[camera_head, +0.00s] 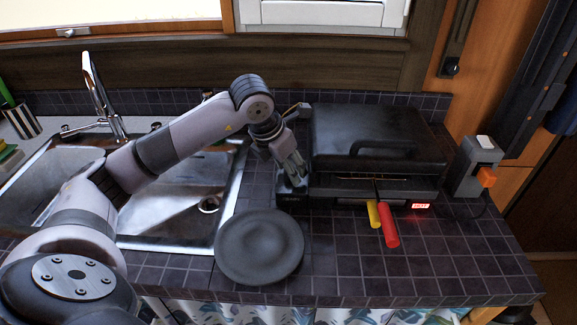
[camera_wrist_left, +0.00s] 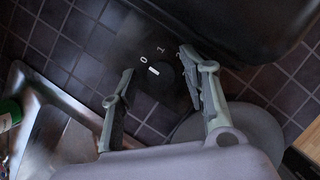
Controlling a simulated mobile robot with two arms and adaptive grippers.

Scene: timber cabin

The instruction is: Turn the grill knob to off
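The black grill (camera_head: 365,130) stands on the tiled counter with its lid down, and a small red display (camera_head: 421,206) is lit on its front. My left gripper (camera_head: 294,182) is at the grill's left side, pointing down. In the left wrist view the dark knob (camera_wrist_left: 165,76) sits on a panel marked 0, 1 and 2. Its white mark sits on its left side, toward the 0. My left gripper (camera_wrist_left: 166,68) is open there, one finger on each side of the knob with gaps. Contact cannot be told. The right gripper is not in view.
A dark round plate (camera_head: 260,247) lies in front of the gripper. A yellow-handled tool (camera_head: 374,214) and a red-handled tool (camera_head: 388,226) stick out of the grill's front. The metal sink (camera_head: 170,232) is at left, and a grey socket box (camera_head: 477,165) stands at right.

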